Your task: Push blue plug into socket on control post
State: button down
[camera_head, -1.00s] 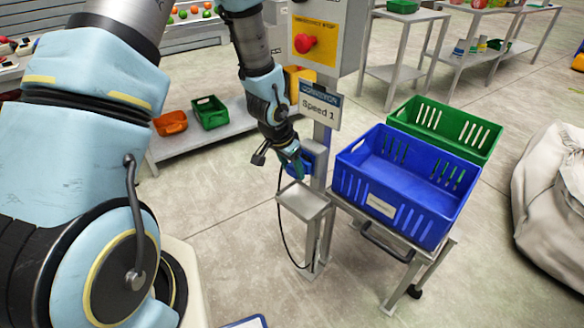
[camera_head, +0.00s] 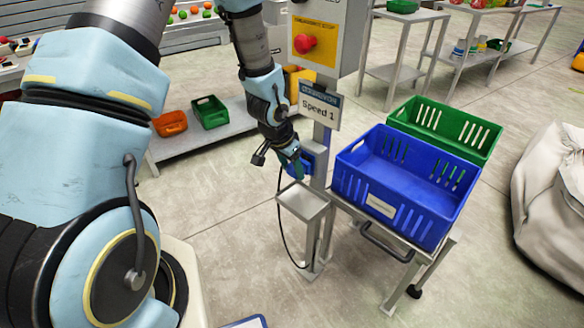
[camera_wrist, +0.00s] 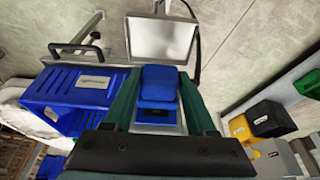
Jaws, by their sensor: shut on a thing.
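The blue plug (camera_wrist: 159,82) sits between the green fingers of my gripper (camera_wrist: 160,95) in the wrist view. My gripper is shut on it. In the head view my gripper (camera_head: 297,166) is at the control post (camera_head: 325,140), close beside the blue socket housing (camera_head: 319,157). The plug is mostly hidden by the fingers there. I cannot tell how deep it sits in the socket, or whether it touches it.
A small grey metal shelf (camera_head: 302,201) stands just below my gripper, with a black cable (camera_head: 281,225) hanging beside it. A blue crate (camera_head: 400,190) and a green crate (camera_head: 445,130) stand to the right. The floor in front is clear.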

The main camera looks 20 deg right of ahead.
jog(key=shift+w+d, duration=0.2)
jog(key=shift+d, duration=0.3)
dwell(0.7)
jog(key=shift+c, duration=0.6)
grip_release()
jog(key=v, duration=1)
jog(key=shift+r, duration=0.4)
jog(key=shift+a, duration=0.15)
jog(key=w+a+r+n+y, duration=0.1)
jog(key=a+r+n, duration=0.1)
jog(key=a, duration=0.6)
jog(key=w+a+r+n+y, duration=0.1)
jog(key=a+r+n, duration=0.2)
jog(key=a, duration=0.6)
jog(key=shift+a+r+n+t, duration=0.3)
jog(key=shift+a+n+t, duration=0.1)
jog(key=shift+n, duration=0.3)
jog(key=s+a+r+n, duration=0.1)
jog(key=a+n, duration=0.1)
jog(key=a, duration=0.1)
jog(key=s+a+r+n, duration=0.1)
jog(key=s+a, duration=0.1)
jog(key=a, duration=0.2)
jog(key=s+a+r+n+y, duration=0.1)
jog(key=s+a+n, duration=0.1)
jog(key=a, duration=0.1)
jog(key=shift+s+a+r+n+g, duration=0.1)
jog(key=shift+a+r+n+g, duration=0.1)
jog(key=shift+r+n+g, duration=0.15)
jog(key=shift+c, duration=0.2)
